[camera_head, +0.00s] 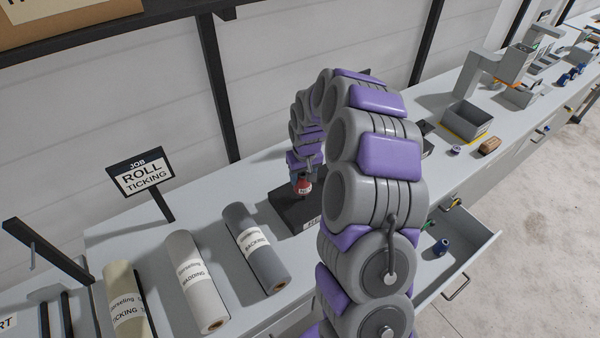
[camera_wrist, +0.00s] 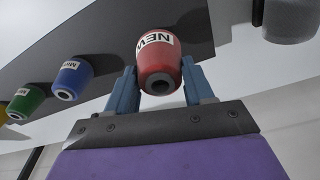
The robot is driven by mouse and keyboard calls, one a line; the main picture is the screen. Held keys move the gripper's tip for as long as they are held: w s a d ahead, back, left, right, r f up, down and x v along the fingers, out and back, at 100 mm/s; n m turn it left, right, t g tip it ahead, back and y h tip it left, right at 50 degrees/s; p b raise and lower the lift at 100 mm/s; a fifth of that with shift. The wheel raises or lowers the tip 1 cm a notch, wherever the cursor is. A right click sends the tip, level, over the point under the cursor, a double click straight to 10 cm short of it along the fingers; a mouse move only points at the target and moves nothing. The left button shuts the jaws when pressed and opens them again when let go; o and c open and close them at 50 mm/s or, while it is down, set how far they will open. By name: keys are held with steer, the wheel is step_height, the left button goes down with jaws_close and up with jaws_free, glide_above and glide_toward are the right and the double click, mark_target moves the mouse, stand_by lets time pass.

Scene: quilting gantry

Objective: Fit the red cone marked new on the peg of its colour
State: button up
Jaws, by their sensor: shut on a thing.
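The cone also shows in the head view (camera_head: 303,187), just above a dark stand (camera_head: 289,211) on the bench. In the wrist view a blue cone (camera_wrist: 71,78), a green cone (camera_wrist: 25,102) and part of a yellow cone sit in a row along a dark plate (camera_wrist: 118,48), left of the red cone. No bare red peg can be made out.
My arm hides part of the bench. Rolls of ticking (camera_head: 127,305), wadding (camera_head: 196,283) and backing (camera_head: 256,249) lie left of the stand, below a job sign (camera_head: 140,172). An open drawer (camera_head: 478,243) juts out at right, with a dark blue cone (camera_head: 441,247) inside. A grey bin (camera_head: 467,122) stands farther back.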

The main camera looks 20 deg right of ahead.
mark_target(304, 185)
steer(key=shift+d+f, duration=0.1)
steer(key=shift+d, duration=0.65)
steer(key=shift+a, duration=1.05)
steer(key=shift+d, duration=0.4)
steer(key=shift+d, duration=0.1)
steer(key=shift+f+b, duration=0.5)
steer(key=shift+f, duration=1.9)
steer(key=o, duration=1.2)
steer(key=shift+c, duration=0.2)
